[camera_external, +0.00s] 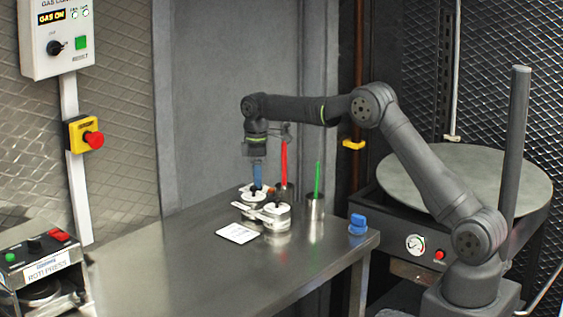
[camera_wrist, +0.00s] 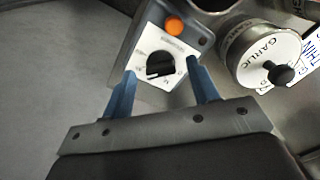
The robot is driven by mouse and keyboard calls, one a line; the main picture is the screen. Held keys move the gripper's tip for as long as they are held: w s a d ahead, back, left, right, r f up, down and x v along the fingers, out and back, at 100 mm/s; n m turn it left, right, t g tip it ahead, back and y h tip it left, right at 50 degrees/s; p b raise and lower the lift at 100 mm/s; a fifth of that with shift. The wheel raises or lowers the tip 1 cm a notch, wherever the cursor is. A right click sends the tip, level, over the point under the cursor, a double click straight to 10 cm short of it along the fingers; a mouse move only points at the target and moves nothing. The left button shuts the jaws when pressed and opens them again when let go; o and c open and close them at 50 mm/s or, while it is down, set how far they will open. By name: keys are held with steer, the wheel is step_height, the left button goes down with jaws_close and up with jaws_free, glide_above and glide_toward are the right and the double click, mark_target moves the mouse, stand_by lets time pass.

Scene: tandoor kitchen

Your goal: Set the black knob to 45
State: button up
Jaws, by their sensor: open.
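The black knob (camera_wrist: 160,64) sits on a white dial plate (camera_wrist: 153,42) with markings, on a small grey box with an orange button (camera_wrist: 174,25), in the wrist view. Its exact setting is too small to read. My gripper (camera_wrist: 161,70) is open, its blue fingers pointing at the dial, one on each side of the knob. I cannot tell whether they touch it. In the external view my gripper (camera_external: 257,184) points straight down over the steel counter's back part, and the knob is not clearly visible there.
A tin labelled GARLIC (camera_wrist: 262,50) with a black lid knob stands close at the right. In the external view, tins (camera_external: 276,215), a steel cup with a green stick (camera_external: 315,208) and a white card (camera_external: 238,233) crowd the gripper.

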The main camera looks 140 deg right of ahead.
step_height(320, 180, up, 17)
steer(key=shift+f, duration=0.15)
stand_by(0.8)
step_height(320, 180, down, 18)
steer(key=shift+r, duration=0.25)
stand_by(0.5)
